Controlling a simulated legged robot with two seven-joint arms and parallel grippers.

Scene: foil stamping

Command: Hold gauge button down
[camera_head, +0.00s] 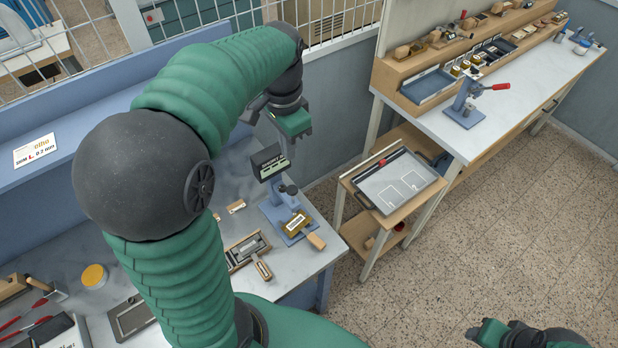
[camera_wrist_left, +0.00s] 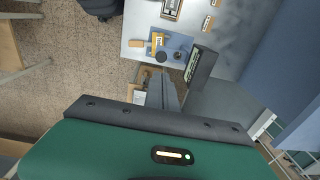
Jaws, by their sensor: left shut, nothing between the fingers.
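The gauge (camera_head: 270,163) has a dark head with a display and stands on a blue base (camera_head: 268,215) near the bench corner. It also shows in the left wrist view (camera_wrist_left: 200,66), beside its blue base (camera_wrist_left: 181,43). A brass plate with a wooden handle (camera_head: 315,241) lies on the base. My left gripper (camera_head: 283,146) is above and close to the gauge head. In the left wrist view its fingers (camera_wrist_left: 162,92) are together and empty. Contact with the gauge cannot be told, and the button is not clearly visible. My right gripper (camera_head: 487,332) is low at the right, its fingers unclear.
A tool tray (camera_head: 245,250) and a yellow-lidded jar (camera_head: 94,276) are on the bench. A wooden side stand (camera_head: 350,185) carries a framed panel. Beyond it is a long bench (camera_head: 535,75) with a blue press (camera_head: 463,110). Open floor lies at the right.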

